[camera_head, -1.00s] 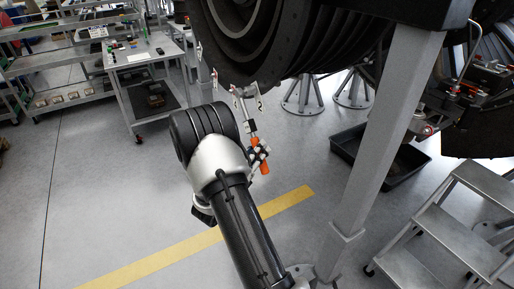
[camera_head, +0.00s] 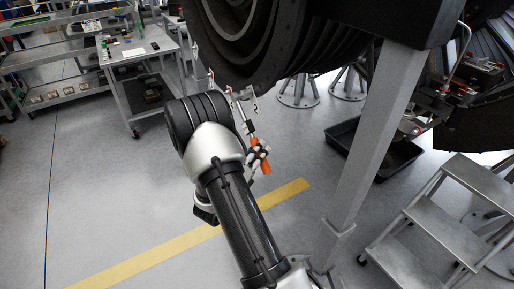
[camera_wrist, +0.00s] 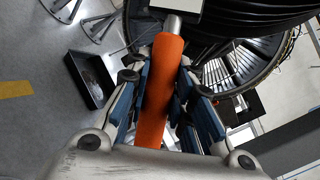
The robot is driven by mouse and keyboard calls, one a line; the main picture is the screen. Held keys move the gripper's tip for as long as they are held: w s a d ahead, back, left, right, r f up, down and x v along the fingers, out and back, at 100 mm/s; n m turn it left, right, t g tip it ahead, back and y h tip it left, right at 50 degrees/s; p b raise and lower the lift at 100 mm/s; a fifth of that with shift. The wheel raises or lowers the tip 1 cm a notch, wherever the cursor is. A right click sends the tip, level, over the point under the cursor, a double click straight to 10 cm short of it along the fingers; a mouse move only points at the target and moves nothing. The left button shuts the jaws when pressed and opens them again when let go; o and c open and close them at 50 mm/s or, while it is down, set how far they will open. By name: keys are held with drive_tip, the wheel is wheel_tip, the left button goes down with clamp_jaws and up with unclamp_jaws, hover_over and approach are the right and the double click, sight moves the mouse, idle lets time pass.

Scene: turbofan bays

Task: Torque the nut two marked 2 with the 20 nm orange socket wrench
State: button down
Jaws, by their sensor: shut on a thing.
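My gripper (camera_head: 258,154) is shut on the orange handle of the socket wrench (camera_head: 265,168), below the rim of the large dark turbofan (camera_head: 240,70). The wrench's metal shaft points up toward the engine's lower edge. In the wrist view the orange wrench (camera_wrist: 158,90) lies between the blue-padded fingers of my gripper (camera_wrist: 160,100), its silver shaft running up to a white marked plate (camera_wrist: 178,8). That plate hides the wrench's far end. White tags (camera_head: 254,98) hang at the engine rim, too small to read. I cannot make out the nut marked 2.
A grey stand post (camera_head: 375,140) rises right of my arm, with a black tray (camera_head: 385,155) behind it. Metal steps (camera_head: 440,215) stand at right. A tool cart (camera_head: 140,80) and shelves are at back left. Open floor with a yellow stripe (camera_head: 150,262) lies at left.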

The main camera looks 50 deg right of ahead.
drive_tip(key=shift+s+r+p, duration=0.25)
drive_tip(key=shift+r+p, duration=0.1)
drive_tip(key=shift+p, duration=0.05)
drive_tip(key=shift+a+r+n, duration=0.1)
drive_tip(key=shift+n, duration=0.2)
drive_tip(key=s+r+p, duration=0.1)
drive_tip(key=p, duration=0.2)
drive_tip(key=shift+a+r+n+y, duration=0.1)
drive_tip(key=shift+r+n+y, duration=0.1)
drive_tip(key=shift+n+y, duration=0.15)
drive_tip(key=shift+r, duration=0.1)
drive_tip(key=shift+a, duration=0.2)
